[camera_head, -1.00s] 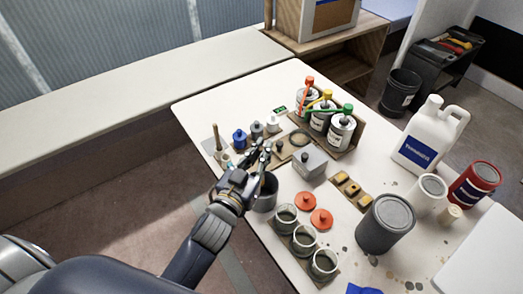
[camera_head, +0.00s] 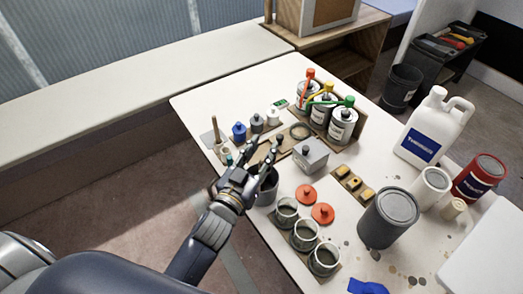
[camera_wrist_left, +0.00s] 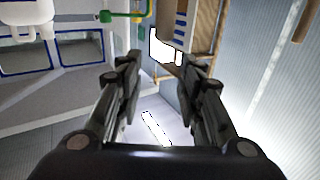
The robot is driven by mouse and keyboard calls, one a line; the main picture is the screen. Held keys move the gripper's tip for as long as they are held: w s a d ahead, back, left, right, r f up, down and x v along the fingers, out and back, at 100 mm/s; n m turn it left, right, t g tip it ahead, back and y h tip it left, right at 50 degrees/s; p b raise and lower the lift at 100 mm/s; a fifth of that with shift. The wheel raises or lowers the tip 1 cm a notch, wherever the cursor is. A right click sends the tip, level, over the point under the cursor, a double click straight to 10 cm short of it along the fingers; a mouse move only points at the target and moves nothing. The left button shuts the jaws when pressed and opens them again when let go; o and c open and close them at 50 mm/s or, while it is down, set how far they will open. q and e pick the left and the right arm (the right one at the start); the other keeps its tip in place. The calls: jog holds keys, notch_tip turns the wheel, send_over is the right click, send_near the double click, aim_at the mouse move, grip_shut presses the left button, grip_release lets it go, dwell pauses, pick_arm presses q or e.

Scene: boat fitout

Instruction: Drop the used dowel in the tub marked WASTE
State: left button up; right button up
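My left gripper (camera_head: 264,149) is above the near left side of the table, its fingers apart. The left wrist view shows the two fingers (camera_wrist_left: 158,85) spread with nothing held between them. A dark grey open tub (camera_head: 266,196) stands just below and behind the gripper, partly hidden by it. A thin wooden stick (camera_head: 215,130) stands upright by small cups at the table's left edge; I cannot tell if it is the used dowel. No WASTE marking is readable on any container. My right gripper is out of view.
Glass jars (camera_head: 304,235), orange lids (camera_head: 322,213), a grey box (camera_head: 310,154) and a dark grey can (camera_head: 388,218) crowd the table. Paint cans (camera_head: 342,126) stand at the back, a white jug (camera_head: 424,132) at right. A black bin (camera_head: 401,89) is on the floor.

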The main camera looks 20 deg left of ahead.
pick_arm(q)
jog(key=s+a, duration=0.1)
jog(key=s, duration=1.1)
jog(key=shift+a, duration=0.35)
dwell(0.4)
